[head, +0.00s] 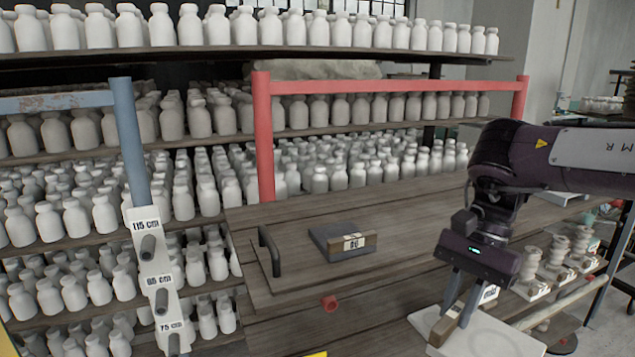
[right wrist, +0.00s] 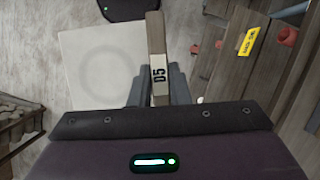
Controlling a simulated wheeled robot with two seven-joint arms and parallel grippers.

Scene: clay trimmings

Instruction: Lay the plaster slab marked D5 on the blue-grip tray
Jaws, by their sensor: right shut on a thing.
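The slab marked D5 (right wrist: 157,35) shows as a wood-coloured edge with a white label in the right wrist view. My right gripper (head: 460,300) is shut on this slab, whose edge (head: 447,325) shows in the head view at lower right. A pale square plate (head: 490,340) with a ring mark lies below or beside it; I cannot tell if they touch. A wooden tray (head: 285,283) with a dark grip (head: 268,250) lies on the table, left of my right gripper. No clearly blue grip shows. My left gripper is out of view.
A grey slab (head: 335,235) with a labelled wooden edge, apparently D6, lies near the dark grip. A red post frame (head: 264,140) stands behind. Stacked pale pieces (head: 557,252) stand at right. Pegs with height labels (head: 148,247) are at left. Shelves of white bottles fill the back.

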